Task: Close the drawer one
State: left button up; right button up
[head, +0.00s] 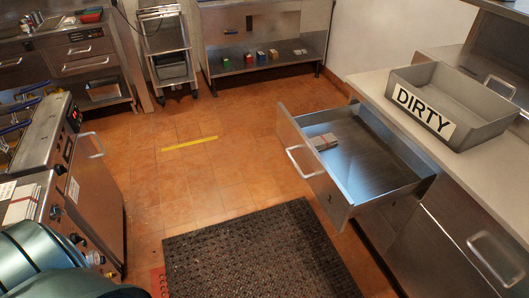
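A steel drawer (375,171) stands pulled far out of the counter on the right, over the floor. Its front panel (311,167) faces left and carries a pale bar handle (303,162). A small stack of light and reddish items (323,142) lies inside near the front; the rest of the drawer looks empty. Neither gripper shows in the view. A teal part of my own body fills the lower left corner, with nothing of its gripper visible.
A grey bin marked DIRTY (455,105) sits on the counter above the drawer. A black perforated mat (262,255) lies on the tiled floor in front. A cooking unit (95,190) stands at left, a rack cart (166,50) at the back. The middle floor is clear.

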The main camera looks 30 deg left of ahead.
aim_at(370, 168)
jog(key=i+u, duration=0.55)
jog(key=i, duration=0.15)
jog(key=i+l, duration=0.1)
jog(key=i, duration=0.4)
jog(key=u, duration=0.05)
